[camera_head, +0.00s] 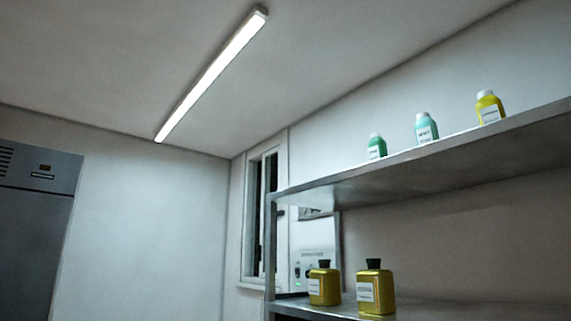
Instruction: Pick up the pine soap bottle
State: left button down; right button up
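Three white-capped bottles stand upright on the metal upper shelf (440,158). From left to right they are a dark green bottle (377,147), a pale mint-green bottle (426,128) and a yellow bottle (490,107). On the lower shelf (430,311) stand two golden-yellow bottles with black caps, a left one (324,287) and a right one (375,290). All carry white labels, too small to read, so I cannot tell for certain which is the pine soap bottle. Neither of my grippers is in view.
A grey metal cabinet (38,235) stands at the left edge. A window (262,215) and a wall panel with a green light (312,268) are behind the shelf's left end. A bright tube light (212,75) hangs on the ceiling. The right part of the lower shelf is bare.

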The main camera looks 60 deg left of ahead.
aim_at(377, 149)
jog(key=u, duration=1.15)
jog(key=k, duration=0.05)
